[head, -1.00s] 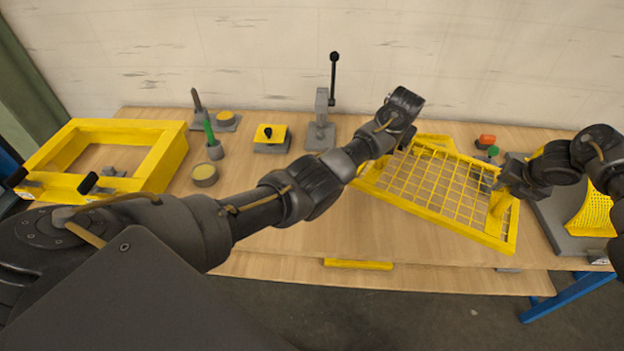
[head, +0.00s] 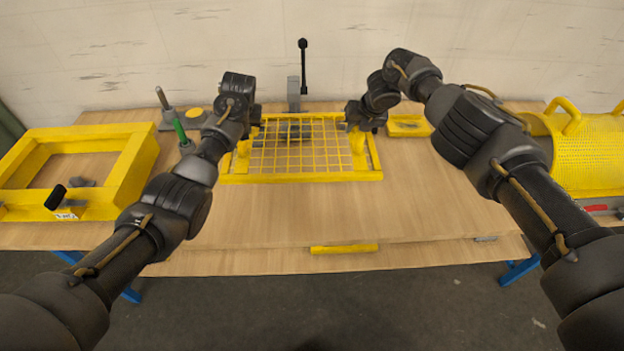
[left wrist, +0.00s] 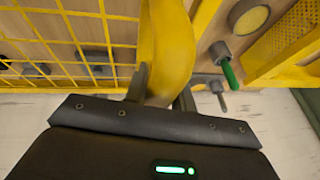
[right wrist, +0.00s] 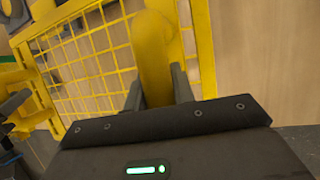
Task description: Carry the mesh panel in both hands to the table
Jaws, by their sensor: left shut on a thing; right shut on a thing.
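The mesh panel (head: 300,176) is a yellow frame with a wire grid and a raised yellow handle at each end. In the head view it is level over the wooden table (head: 330,222); I cannot tell whether it touches the top. My left gripper (head: 245,140) is shut on its left handle, which shows in the left wrist view (left wrist: 165,50). My right gripper (head: 357,132) is shut on its right handle, seen in the right wrist view (right wrist: 153,55). The panel partly covers small grey parts behind it.
A yellow open frame (head: 140,160) stands at the table's left. A perforated yellow guard (head: 590,155) stands at the right. A lever press (head: 294,90), a green-handled tool (head: 181,131) and a yellow tray (head: 408,126) are at the back.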

